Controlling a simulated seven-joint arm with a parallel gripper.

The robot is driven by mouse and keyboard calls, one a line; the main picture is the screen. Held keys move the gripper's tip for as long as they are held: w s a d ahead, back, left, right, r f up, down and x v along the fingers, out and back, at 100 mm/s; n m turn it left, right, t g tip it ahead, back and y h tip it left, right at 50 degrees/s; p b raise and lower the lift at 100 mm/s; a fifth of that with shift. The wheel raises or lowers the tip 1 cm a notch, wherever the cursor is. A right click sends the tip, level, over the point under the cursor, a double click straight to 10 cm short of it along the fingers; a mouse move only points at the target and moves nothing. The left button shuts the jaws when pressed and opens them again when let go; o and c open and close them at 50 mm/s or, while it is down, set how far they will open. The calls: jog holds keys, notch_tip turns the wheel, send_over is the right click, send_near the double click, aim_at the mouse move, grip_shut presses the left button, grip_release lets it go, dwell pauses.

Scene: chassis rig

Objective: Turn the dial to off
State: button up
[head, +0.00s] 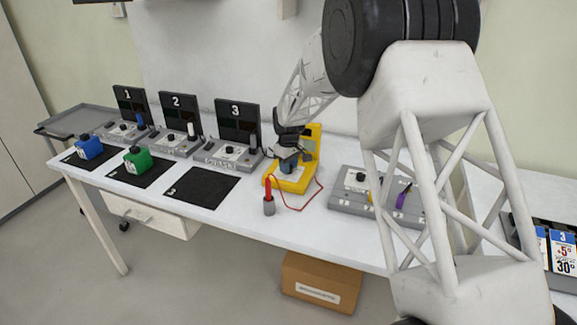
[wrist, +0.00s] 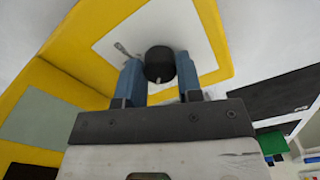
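The dial is a round black knob (wrist: 160,62) with a small light mark on its lower edge. It sits on a white plate (wrist: 196,28) of a yellow device, which also stands on the bench in the head view (head: 290,184). My gripper (wrist: 160,66) has its blue fingers on either side of the dial, close against it, and looks shut on it. In the head view my gripper (head: 289,164) is low over the yellow device and the dial is hidden. I cannot read an off label.
A red probe stands in a grey holder (head: 269,207) in front of the device, with a red wire. A grey panel (head: 345,200) is to the right. Numbered stations (head: 237,120), a blue box (head: 89,147) and a green box (head: 138,160) are to the left. A dark mat (head: 202,187) is bare.

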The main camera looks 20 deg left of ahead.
jog(key=o, duration=0.4)
jog(key=shift+o, duration=0.2)
jog(key=shift+r, duration=0.1)
jog(key=shift+r, duration=3.85)
